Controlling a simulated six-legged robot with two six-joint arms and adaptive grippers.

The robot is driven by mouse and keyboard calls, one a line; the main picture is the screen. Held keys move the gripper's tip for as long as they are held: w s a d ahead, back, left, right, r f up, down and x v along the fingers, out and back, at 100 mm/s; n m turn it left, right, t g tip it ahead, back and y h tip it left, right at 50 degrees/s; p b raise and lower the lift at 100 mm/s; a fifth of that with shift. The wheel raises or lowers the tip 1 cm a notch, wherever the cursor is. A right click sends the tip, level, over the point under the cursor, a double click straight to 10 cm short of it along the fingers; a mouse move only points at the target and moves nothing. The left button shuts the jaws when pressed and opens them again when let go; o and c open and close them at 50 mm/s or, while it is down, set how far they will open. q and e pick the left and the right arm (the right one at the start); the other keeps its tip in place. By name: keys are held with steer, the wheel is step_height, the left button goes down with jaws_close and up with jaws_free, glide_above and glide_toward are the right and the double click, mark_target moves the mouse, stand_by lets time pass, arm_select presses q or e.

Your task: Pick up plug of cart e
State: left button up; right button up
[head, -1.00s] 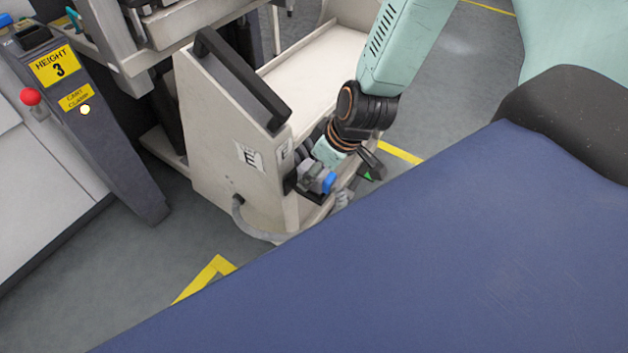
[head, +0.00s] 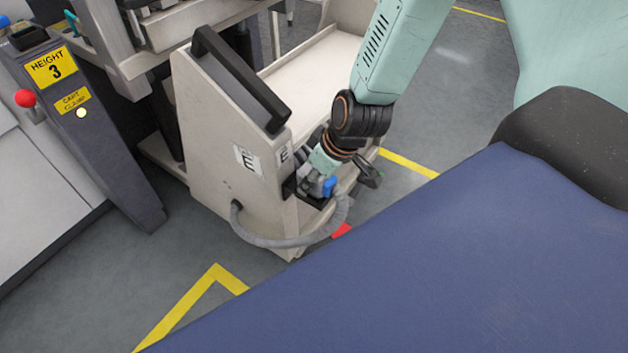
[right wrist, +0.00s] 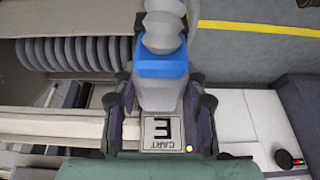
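Cart e (head: 215,150) is a beige trolley with a black handle and a label reading E. Its plug has a grey body and a blue collar (head: 329,187), and sits at the cart's lower right corner by a dark holder. A grey ribbed cable (head: 285,241) loops from it to the cart's side. My right gripper (head: 316,178) is down at the plug, partly hidden by the arm. In the right wrist view, its two dark fingers lie against both sides of the plug (right wrist: 160,95), above the "CART E" plate (right wrist: 160,133). My left gripper is not in view.
A dark post (head: 85,125) with "HEIGHT 3" and "CART CLAMP" labels and a red knob stands at left. The cart's shelf (head: 315,70) is empty where seen. Yellow lines (head: 185,312) mark the grey floor. A blue surface (head: 450,260) fills the lower right.

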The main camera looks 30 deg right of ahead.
jaws_close()
stand_by(0.4)
step_height(320, 180, up, 10)
steer(key=p, duration=0.8)
steer(key=shift+r+p, duration=1.55)
steer(key=shift+p, duration=0.4)
